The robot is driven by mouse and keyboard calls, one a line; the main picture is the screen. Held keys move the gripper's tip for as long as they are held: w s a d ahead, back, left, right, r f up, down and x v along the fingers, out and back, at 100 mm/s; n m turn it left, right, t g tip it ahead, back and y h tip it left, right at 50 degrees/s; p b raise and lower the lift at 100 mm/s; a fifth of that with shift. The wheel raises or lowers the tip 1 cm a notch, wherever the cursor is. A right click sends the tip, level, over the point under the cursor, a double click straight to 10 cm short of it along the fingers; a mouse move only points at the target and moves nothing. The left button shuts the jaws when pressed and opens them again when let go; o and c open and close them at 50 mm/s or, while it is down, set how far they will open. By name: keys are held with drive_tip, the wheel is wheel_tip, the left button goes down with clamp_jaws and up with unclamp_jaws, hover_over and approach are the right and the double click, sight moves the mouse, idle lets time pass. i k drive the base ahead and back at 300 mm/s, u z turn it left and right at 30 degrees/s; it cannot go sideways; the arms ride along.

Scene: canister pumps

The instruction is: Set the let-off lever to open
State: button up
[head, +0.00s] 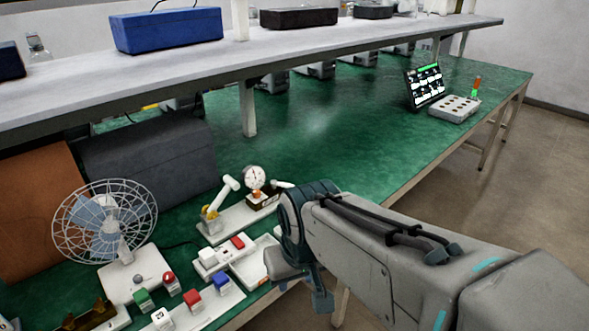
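A small pump unit on a white base (238,222) stands on the green bench, left of my arm. It has a white handle with a thick round head (227,187), tilted up over a yellow part, and a round white dial gauge (254,177) on a dark block. A short white lever-like piece (283,185) shows just right of the gauge, partly hidden by my arm. I cannot tell for sure which piece is the let-off lever, nor read its setting. My gripper (303,287) hangs at the bench's front edge, right of and nearer than the unit. Its fingers are mostly hidden.
A white tray (257,262) and a switch box with a red rocker (222,252) lie between unit and gripper. A caged fan (106,222) and several coloured button blocks (192,300) stand left. A shelf (300,48) overhangs the back.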

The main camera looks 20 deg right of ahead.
sight(274, 183)
drive_tip(key=z, duration=0.5)
drive_tip(key=i, duration=0.55)
drive_tip(key=u, duration=0.25)
drive_tip(key=k, duration=1.3)
drive_tip(key=z, duration=0.8)
drive_tip(key=i, duration=1.3)
drive_tip(key=u, duration=0.65)
drive_tip(key=i, duration=0.65)
drive_tip(key=u, duration=0.7)
